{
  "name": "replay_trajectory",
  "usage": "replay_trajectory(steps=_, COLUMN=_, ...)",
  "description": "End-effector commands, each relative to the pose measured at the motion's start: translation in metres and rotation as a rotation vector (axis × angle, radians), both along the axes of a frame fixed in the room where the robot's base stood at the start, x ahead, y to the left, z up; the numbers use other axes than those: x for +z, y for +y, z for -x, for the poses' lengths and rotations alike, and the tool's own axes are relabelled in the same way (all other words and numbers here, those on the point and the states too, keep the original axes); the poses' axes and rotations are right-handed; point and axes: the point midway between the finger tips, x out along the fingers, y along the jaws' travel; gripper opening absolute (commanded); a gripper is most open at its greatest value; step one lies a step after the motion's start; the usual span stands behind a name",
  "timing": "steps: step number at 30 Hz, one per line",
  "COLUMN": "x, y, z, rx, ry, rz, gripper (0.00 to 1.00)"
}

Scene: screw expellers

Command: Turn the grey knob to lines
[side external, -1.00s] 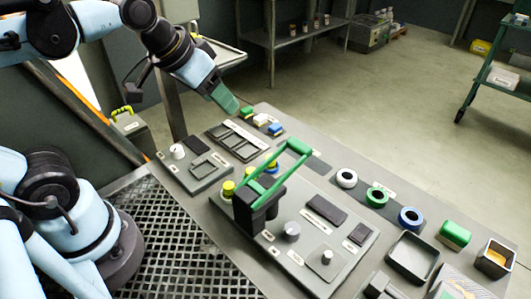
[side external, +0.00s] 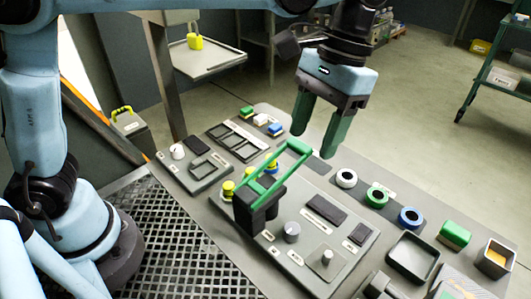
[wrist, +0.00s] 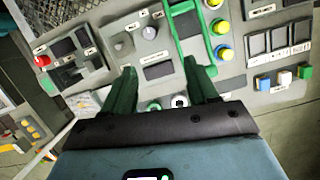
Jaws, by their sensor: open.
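A grey knob (side external: 292,232) stands upright on the large control panel, just right of the black lever base. It also shows at the top of the wrist view (wrist: 150,32). A second, smaller grey knob (side external: 327,257) sits on a light plate nearby, also in the wrist view (wrist: 119,45). I cannot read which label says lines. My gripper (side external: 315,143) has green fingers, spread apart and empty, pointing down above the far side of the panel. In the wrist view my gripper (wrist: 160,66) has its fingers below the knobs, touching nothing.
A green-handled lever (side external: 280,170) rises beside the knob and is a tall obstacle. Yellow buttons (side external: 228,189) stand behind it. White, green and blue rings (side external: 377,196) line the panel's far right edge. A dark tray (side external: 411,256) lies at the right.

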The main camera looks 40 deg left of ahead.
Motion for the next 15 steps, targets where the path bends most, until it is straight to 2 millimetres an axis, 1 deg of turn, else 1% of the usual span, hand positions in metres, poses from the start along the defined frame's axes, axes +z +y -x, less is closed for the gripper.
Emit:
replay_trajectory(steps=1, x=-0.004, y=-0.012, z=0.000, rx=-0.015, ry=0.033, rz=-0.018, gripper=0.58)
replay_trajectory(steps=3, x=-0.009, y=-0.024, z=0.002, rx=-0.028, ry=0.075, rz=-0.045, gripper=0.58)
replay_trajectory(steps=6, x=-0.017, y=-0.036, z=0.006, rx=-0.042, ry=0.120, rz=-0.075, gripper=0.58)
replay_trajectory(steps=9, x=-0.038, y=-0.033, z=0.006, rx=-0.037, ry=0.114, rz=-0.072, gripper=0.58)
replay_trajectory(steps=11, x=-0.049, y=-0.033, z=0.005, rx=-0.037, ry=0.114, rz=-0.072, gripper=0.58)
replay_trajectory(steps=15, x=-0.062, y=-0.033, z=0.006, rx=-0.037, ry=0.112, rz=-0.071, gripper=0.58)
